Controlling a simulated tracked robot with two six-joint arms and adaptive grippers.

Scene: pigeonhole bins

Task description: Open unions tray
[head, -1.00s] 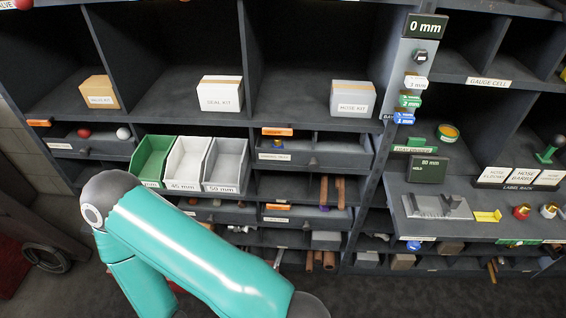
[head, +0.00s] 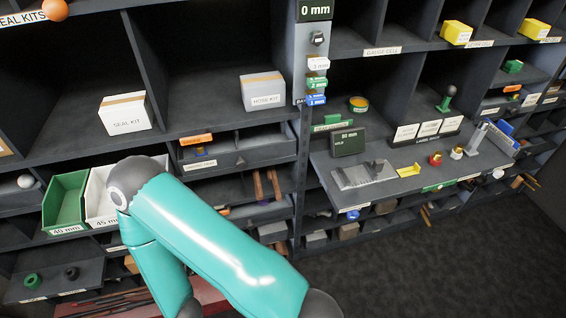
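No label that I can read says unions, so I cannot tell which tray is the unions tray. A shallow tray (head: 270,158) with a pale front label sits in the column below the seal kit and hose kit shelf, beside an orange tag. Another shallow tray (head: 35,292) at the lower left holds a green ring and a dark ring; its label is too small to read. A teal arm link of mine crosses the lower middle and hides part of the lower trays. Neither of my grippers shows.
Green (head: 66,203) and white (head: 98,190) bins stand left of my arm. A seal kit box (head: 125,113) and a hose kit box (head: 262,92) stand on the shelf above. A work ledge (head: 400,185) juts out at right. The floor (head: 430,270) at lower right is clear.

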